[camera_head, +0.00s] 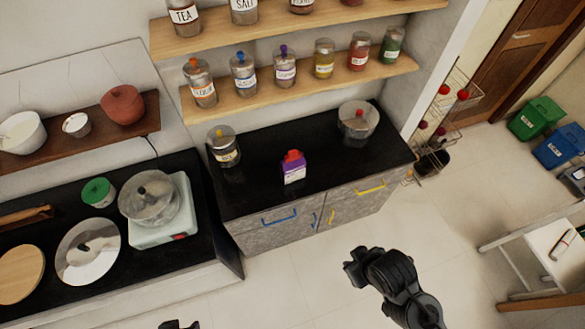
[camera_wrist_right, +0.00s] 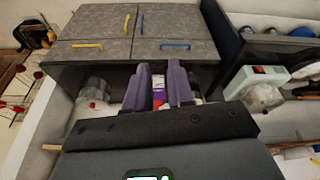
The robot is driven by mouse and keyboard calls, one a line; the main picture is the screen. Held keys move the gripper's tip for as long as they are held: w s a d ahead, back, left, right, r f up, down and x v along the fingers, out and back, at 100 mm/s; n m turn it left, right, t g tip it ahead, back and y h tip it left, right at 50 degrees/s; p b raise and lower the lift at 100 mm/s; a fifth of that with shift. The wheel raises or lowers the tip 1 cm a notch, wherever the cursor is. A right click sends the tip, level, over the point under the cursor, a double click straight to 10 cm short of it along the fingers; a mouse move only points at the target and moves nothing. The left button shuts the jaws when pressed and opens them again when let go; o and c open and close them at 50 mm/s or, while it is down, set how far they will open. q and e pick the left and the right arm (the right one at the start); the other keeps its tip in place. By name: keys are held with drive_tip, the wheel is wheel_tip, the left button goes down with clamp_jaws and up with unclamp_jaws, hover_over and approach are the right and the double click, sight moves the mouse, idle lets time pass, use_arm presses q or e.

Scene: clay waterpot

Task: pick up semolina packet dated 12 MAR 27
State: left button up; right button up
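A small purple and white packet (camera_head: 293,172) with a red top stands on the black counter. Its printing is too small to read, so I cannot tell its contents or date. My right gripper (camera_head: 353,267) is in front of and below the cabinet, well apart from the packet. In the right wrist view the two fingers of this gripper (camera_wrist_right: 157,88) are spread apart, and the packet (camera_wrist_right: 158,82) shows in the gap beyond them. Only a dark tip of what looks like my left gripper (camera_head: 179,325) shows at the bottom edge of the head view.
A lidded jar (camera_head: 223,147) and a glass pot (camera_head: 357,123) stand on the black counter (camera_head: 255,188), either side of the packet. A shelf (camera_head: 300,90) with several jars hangs above. Floor in front of the cabinet is clear. A white table (camera_head: 556,245) stands at right.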

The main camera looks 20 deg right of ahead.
drive_tip(key=o, duration=1.2)
